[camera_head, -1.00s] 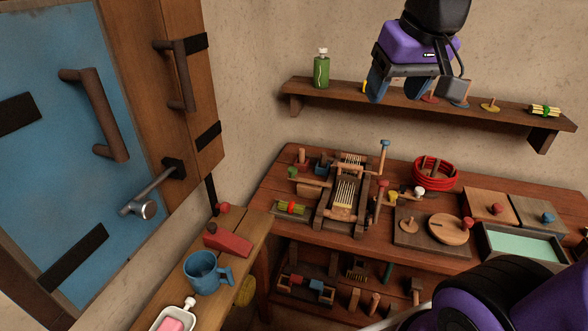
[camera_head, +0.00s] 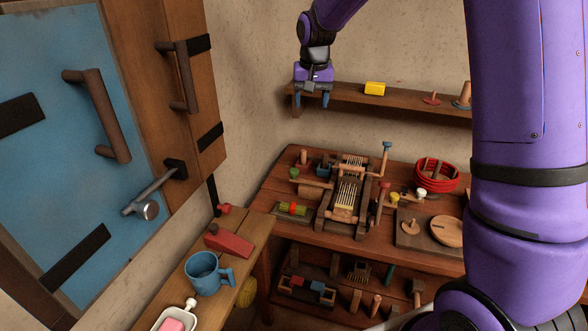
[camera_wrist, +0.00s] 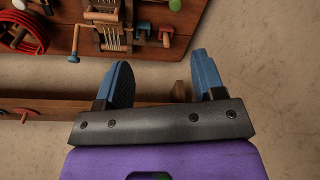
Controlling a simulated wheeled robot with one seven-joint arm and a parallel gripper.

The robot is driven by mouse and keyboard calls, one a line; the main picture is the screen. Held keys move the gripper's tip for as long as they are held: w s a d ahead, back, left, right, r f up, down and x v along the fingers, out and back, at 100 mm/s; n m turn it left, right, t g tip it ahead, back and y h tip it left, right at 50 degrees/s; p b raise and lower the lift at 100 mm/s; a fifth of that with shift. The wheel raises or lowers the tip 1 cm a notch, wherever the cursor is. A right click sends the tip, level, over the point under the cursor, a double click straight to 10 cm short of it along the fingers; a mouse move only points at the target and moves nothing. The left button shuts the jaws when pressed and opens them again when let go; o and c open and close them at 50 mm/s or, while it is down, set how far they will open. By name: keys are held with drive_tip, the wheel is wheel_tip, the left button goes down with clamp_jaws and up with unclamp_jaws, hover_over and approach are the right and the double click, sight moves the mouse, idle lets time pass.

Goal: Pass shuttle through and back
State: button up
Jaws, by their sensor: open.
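A small wooden loom (camera_head: 345,195) with pale threads stands on the workbench; it also shows at the top of the wrist view (camera_wrist: 113,28). A yellow-green piece with a red end (camera_head: 294,209), possibly the shuttle, lies on a dark block left of the loom. I cannot tell for sure that it is the shuttle. My gripper (camera_head: 312,99) hangs by the left end of the wall shelf, above and behind the loom, fingers down. In the wrist view my gripper (camera_wrist: 163,68) has its blue fingers apart with nothing between them.
The wall shelf (camera_head: 420,102) holds a yellow block (camera_head: 375,88). A red coil (camera_head: 436,175) lies right of the loom. A blue crank knob (camera_head: 387,146) rises beside the loom. A blue mug (camera_head: 207,273) stands on the left bench. My arm hides the right side.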

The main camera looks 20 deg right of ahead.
drive_tip(key=m+g, duration=0.1)
drive_tip(key=g, duration=0.1)
approach(294, 170)
wheel_tip(294, 170, down, 9)
drive_tip(key=shift+s+d+f, duration=0.1)
